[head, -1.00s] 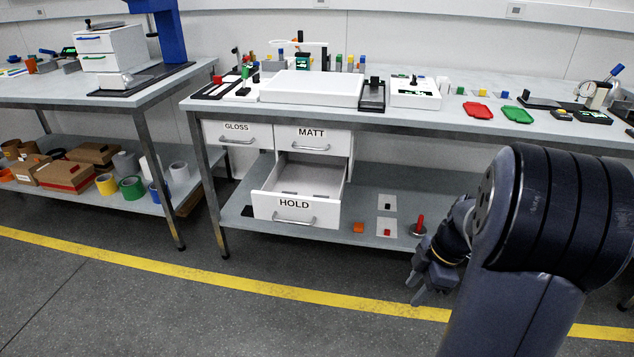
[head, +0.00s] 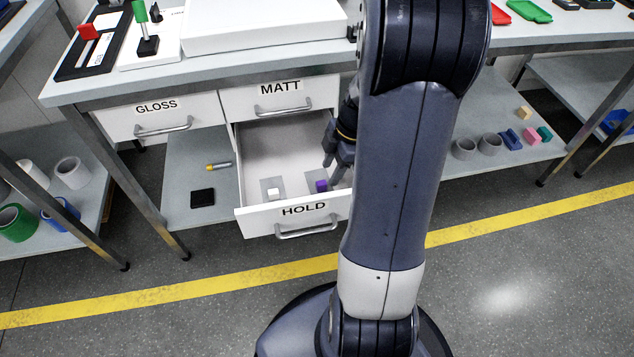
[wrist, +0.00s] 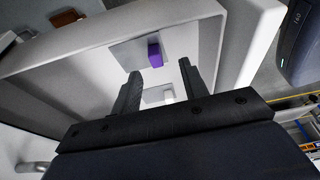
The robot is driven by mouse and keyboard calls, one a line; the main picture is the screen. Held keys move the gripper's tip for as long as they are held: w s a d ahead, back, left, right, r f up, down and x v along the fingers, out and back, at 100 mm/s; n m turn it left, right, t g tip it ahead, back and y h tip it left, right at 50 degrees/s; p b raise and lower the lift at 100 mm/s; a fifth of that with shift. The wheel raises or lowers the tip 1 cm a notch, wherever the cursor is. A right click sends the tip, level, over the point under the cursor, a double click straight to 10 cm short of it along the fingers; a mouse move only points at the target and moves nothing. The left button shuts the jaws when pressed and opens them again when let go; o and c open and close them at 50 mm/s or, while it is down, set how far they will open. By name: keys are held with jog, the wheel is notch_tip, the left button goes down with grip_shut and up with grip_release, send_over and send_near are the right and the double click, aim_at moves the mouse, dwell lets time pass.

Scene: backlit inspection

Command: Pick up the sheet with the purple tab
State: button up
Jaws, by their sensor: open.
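The purple tab (head: 321,186) stands on a grey sheet inside the open HOLD drawer (head: 255,218), at its front right. In the wrist view the purple tab (wrist: 154,52) stands up from its flat sheet (wrist: 128,50), just beyond my fingertips. A second sheet with a white tab (head: 273,194) lies to its left in the drawer. The white tab (wrist: 167,95) shows between my fingers in the wrist view. My gripper (head: 336,172) is open and empty, over the right side of the drawer beside the purple tab. My arm hides the drawer's right edge.
The drawer walls and front panel stand close around the sheets. Shut GLOSS (head: 160,118) and MATT (head: 283,98) drawers are above, under the table top.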

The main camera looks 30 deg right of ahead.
aim_at(322, 182)
jog(key=x, duration=0.2)
jog(key=b+x, duration=0.1)
jog(key=x, duration=0.3)
jog(key=shift+w+r+b, duration=0.1)
jog(key=shift+w+b, duration=0.25)
jog(key=shift+r, duration=0.1)
grip_shut()
